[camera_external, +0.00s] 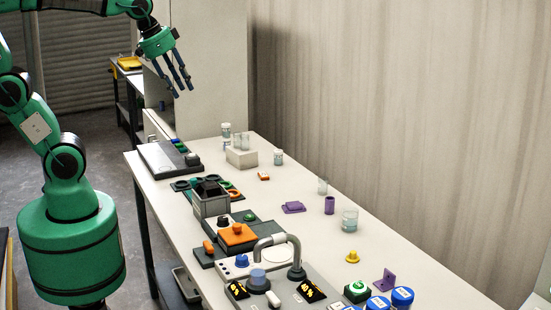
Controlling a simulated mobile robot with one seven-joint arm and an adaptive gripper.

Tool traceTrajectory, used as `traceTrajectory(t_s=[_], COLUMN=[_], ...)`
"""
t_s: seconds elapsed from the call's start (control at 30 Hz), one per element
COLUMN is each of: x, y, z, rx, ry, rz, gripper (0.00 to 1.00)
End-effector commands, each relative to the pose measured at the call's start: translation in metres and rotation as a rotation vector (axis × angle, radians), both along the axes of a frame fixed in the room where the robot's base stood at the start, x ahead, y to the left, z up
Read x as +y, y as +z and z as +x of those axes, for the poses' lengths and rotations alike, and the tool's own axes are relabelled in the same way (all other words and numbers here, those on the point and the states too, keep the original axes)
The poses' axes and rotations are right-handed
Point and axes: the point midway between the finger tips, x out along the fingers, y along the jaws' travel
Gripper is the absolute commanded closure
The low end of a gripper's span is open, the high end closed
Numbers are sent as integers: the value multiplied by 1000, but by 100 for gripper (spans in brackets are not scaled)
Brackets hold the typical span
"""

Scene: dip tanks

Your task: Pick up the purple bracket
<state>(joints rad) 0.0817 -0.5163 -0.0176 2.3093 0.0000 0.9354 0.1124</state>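A purple L-shaped bracket (385,280) stands on the table at the front right, with one plate upright. A flat purple piece (293,207) lies near the table's middle, and a small purple cylinder (329,205) stands to its right. My gripper (182,88) is high above the far end of the table, at the upper left. It is well apart from all three purple things. Its dark fingers point down and are spread, with nothing between them.
A green-topped button box (357,291) and blue-lidded jars (402,297) stand close to the bracket. A yellow knob-like piece (352,257) and a glass beaker (349,220) are behind it. A sink unit with a curved tap (276,242) is to the left. A wall runs along the right.

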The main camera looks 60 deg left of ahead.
Motion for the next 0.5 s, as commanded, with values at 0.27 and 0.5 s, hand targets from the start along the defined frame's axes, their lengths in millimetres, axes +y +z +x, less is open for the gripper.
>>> traceTrajectory(t_s=[0.27, 0.5], x=[-30, -61], y=[21, 31], z=[63, 116], rx=[40, 71], ry=[-122, -225], rz=[34, 61], gripper=[67, 67])
